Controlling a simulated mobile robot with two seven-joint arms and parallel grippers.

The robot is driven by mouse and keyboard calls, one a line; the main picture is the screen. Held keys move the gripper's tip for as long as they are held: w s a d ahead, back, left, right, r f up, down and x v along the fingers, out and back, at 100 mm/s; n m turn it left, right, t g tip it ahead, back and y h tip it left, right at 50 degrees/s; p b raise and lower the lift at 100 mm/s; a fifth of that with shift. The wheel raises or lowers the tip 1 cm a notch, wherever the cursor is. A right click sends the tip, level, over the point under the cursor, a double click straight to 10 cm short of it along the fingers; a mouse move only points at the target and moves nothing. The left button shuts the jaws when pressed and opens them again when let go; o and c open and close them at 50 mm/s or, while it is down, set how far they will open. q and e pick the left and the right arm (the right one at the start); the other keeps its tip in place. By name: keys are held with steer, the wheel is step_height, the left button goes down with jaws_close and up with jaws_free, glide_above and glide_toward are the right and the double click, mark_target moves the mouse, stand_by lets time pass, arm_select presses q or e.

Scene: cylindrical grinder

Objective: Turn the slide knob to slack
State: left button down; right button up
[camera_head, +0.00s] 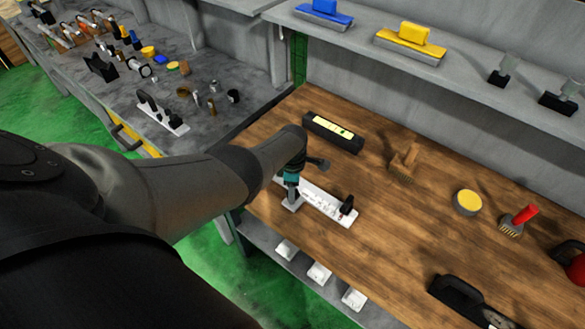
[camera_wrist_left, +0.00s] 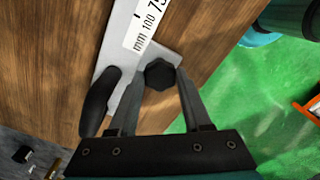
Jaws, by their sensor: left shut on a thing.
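The slide knob (camera_wrist_left: 158,75) is black and lobed. In the left wrist view it sits between the two fingertips of my left gripper (camera_wrist_left: 158,90), which is shut on it. The knob is on the edge of a light-grey measuring tool (camera_wrist_left: 128,35) with a "mm 100" scale label. A black handle-like part (camera_wrist_left: 98,102) stands beside the knob. In the head view the tool (camera_head: 322,203) lies on the wooden bench, with a black part at its right end. My left gripper (camera_head: 290,200) is at its left end, where the knob is hidden. My right gripper is not in view.
On the wooden bench (camera_head: 400,240) are a black level (camera_head: 333,132), brushes (camera_head: 406,160), a yellow round tin (camera_head: 467,202) and a black-handled tool (camera_head: 470,300). A grey shelf (camera_head: 470,85) runs above. The bench's front edge is close to the tool.

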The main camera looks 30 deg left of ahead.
arm_select(q)
steer(key=shift+w, duration=0.1)
stand_by(0.3)
steer(key=shift+c, duration=1.7)
jaws_free()
steer(key=shift+r, duration=0.1)
step_height(320, 180, up, 3)
steer(key=p, duration=0.2)
steer(key=shift+p, duration=0.4)
steer(key=shift+b, duration=0.3)
steer(key=shift+r, duration=0.3)
step_height(320, 180, up, 12)
steer(key=shift+f, duration=0.2)
